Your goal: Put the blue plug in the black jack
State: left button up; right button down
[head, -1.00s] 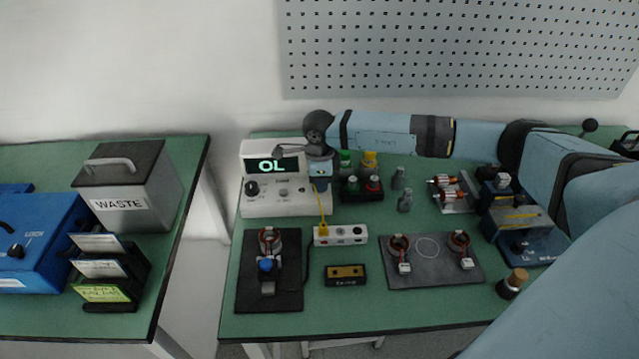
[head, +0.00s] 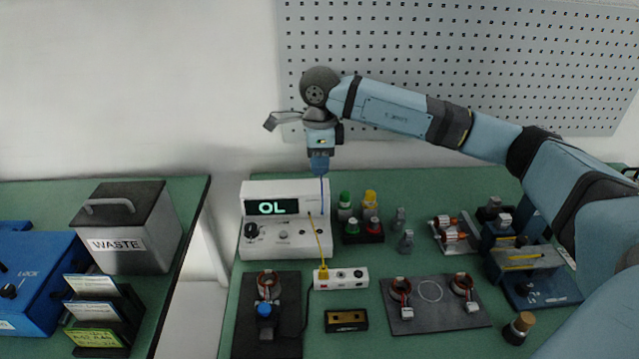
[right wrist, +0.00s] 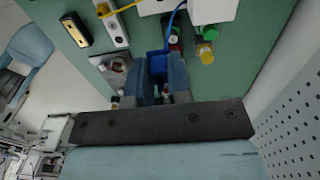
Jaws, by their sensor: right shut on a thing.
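The blue plug (right wrist: 157,64) is held between the two fingers of my right gripper (right wrist: 161,78) in the right wrist view. In the head view my right gripper (head: 319,163) hangs above the meter (head: 290,243) with the display reading OL. A thin blue cable runs down from the plug to the meter's front. The white socket strip (head: 348,285) lies on the table before the meter, well below the gripper. A yellow plug (head: 322,273) stands at its left end. Dark round sockets (head: 357,274) show on its top; I cannot tell which is the black jack. My left gripper is out of view.
A yellow cable (head: 318,239) joins the meter to the yellow plug. Colored bottles (head: 370,200) stand right of the meter. A black pad with a coil (head: 267,315), a small yellow-and-black box (head: 346,320) and a dark mat (head: 431,292) with two coils lie around the strip.

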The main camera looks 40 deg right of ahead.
jog(key=shift+r, duration=0.7)
jog(key=shift+s, duration=0.15)
jog(key=s+b, duration=0.2)
jog(key=s, duration=1.2)
jog(key=shift+s+d, duration=0.25)
jog(key=shift+s, duration=0.1)
